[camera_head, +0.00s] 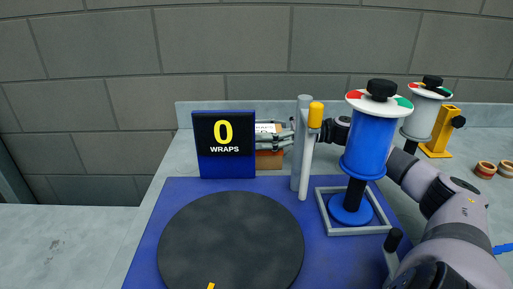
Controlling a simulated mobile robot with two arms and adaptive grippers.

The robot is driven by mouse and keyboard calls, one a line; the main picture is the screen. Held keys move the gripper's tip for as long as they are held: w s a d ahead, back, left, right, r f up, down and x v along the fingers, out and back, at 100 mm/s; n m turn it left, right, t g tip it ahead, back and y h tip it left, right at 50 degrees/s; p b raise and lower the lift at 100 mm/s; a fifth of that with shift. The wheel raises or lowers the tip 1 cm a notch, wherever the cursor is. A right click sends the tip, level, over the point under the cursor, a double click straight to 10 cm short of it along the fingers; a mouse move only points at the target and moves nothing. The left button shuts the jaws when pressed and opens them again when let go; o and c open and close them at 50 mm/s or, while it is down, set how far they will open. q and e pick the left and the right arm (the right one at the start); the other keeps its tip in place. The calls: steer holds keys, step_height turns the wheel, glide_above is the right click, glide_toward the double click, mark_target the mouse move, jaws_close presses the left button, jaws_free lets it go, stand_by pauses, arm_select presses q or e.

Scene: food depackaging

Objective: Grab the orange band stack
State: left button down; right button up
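Two small round stacks with orange-brown bands stand on the grey counter at the far right, the left one (485,169) and the right one (506,168). I cannot tell which, if either, is the orange band stack. An orange-brown block (269,160) shows partly behind the "0 WRAPS" sign (226,144). My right arm reaches in from the lower right and passes behind the blue roll. Its gripper (273,136) is above the orange-brown block, partly hidden by the sign and posts; I cannot tell whether it is open or touching the block. My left gripper is not in view.
A blue base (322,250) holds a black turntable (231,243), a grey post with a yellow-capped rod (309,155), and a blue film roll (369,145) on a stand. A white roll (424,115) and a yellow holder (438,137) stand behind. The counter at left (55,245) is clear.

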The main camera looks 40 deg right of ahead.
steer(key=shift+r, duration=0.1)
steer(key=c, duration=1.3)
